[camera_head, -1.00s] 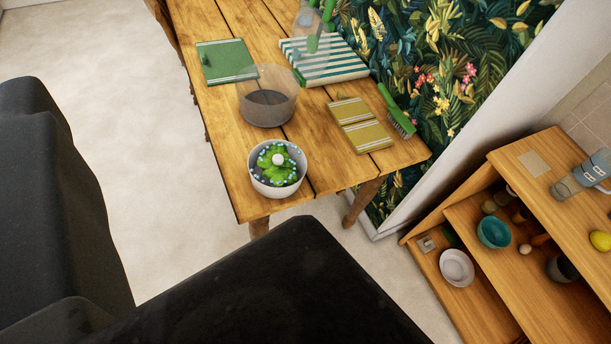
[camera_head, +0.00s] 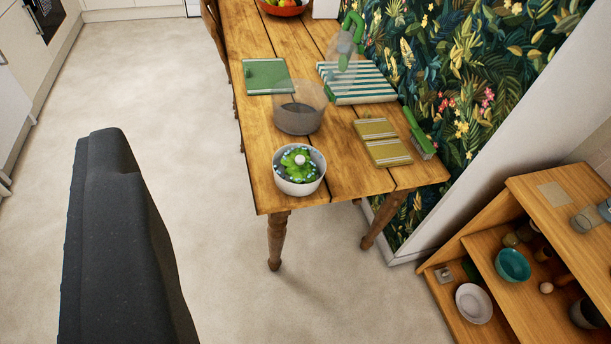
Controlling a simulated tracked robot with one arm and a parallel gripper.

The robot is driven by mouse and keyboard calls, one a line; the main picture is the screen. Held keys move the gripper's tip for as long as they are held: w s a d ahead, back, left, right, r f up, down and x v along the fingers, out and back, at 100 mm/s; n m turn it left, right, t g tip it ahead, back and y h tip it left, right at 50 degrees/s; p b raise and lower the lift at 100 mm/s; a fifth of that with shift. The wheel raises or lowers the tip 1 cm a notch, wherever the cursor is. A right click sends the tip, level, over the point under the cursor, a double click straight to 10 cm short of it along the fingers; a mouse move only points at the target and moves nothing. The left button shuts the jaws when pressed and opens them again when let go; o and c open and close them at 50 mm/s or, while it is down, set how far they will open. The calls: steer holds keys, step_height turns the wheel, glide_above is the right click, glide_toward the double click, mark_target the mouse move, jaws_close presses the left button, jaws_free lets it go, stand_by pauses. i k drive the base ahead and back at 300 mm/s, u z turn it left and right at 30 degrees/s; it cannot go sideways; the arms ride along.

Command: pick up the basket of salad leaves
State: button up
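The salad leaves (camera_head: 297,158) are bright green with small blue and white bits. They sit in a round whitish bowl-like basket (camera_head: 299,187) at the near left corner of the wooden table. The basket stands upright, with nothing touching it from my side. A dark grey part of my own arm (camera_head: 125,240) fills the lower left of the view, apart from the table. I see no gripper fingertips, so whether they are open or shut is hidden.
A clear bowl (camera_head: 299,108) stands just behind the basket. A green board (camera_head: 266,76), a striped box (camera_head: 356,82), yellow-green boards (camera_head: 382,142) and a green brush (camera_head: 418,134) lie on the table (camera_head: 340,180). A wooden shelf (camera_head: 560,210) stands right. Floor at left is clear.

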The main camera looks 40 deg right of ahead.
mark_target(299, 169)
steer(key=u, duration=0.1)
steer(key=i, duration=0.95)
steer(key=z, duration=0.1)
